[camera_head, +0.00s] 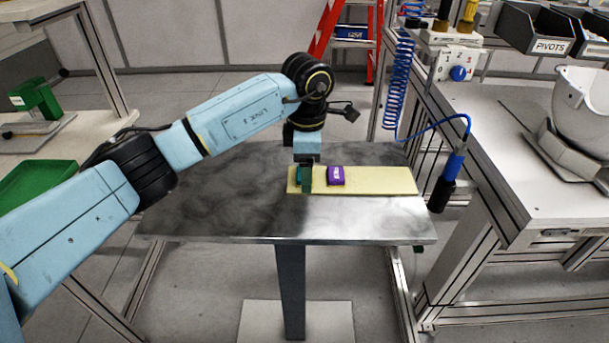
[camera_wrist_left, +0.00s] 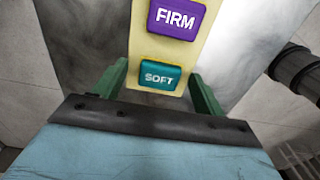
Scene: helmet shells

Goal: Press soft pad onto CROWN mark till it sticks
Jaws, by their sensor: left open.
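The soft pad (camera_wrist_left: 161,77) is a teal block marked SOFT, lying on a pale yellow board (camera_head: 398,181). My left gripper (camera_head: 304,186) points down at the board's left end. In the left wrist view its green fingers stand open on either side of the soft pad, with gaps showing. The head view largely hides this pad behind the fingers. A purple pad marked FIRM (camera_head: 335,176) lies just right of it on the board; it also shows in the left wrist view (camera_wrist_left: 176,17). A white helmet shell (camera_head: 583,104) sits on the right bench. No CROWN mark is readable. My right gripper is not in view.
The board lies on a metal table (camera_head: 222,195) whose left part is clear. A blue tool (camera_head: 451,169) hangs from a coiled hose between table and right bench (camera_head: 510,130). A black PIVOTS bin (camera_head: 535,32) stands above the bench. A green tray (camera_head: 40,188) is at left.

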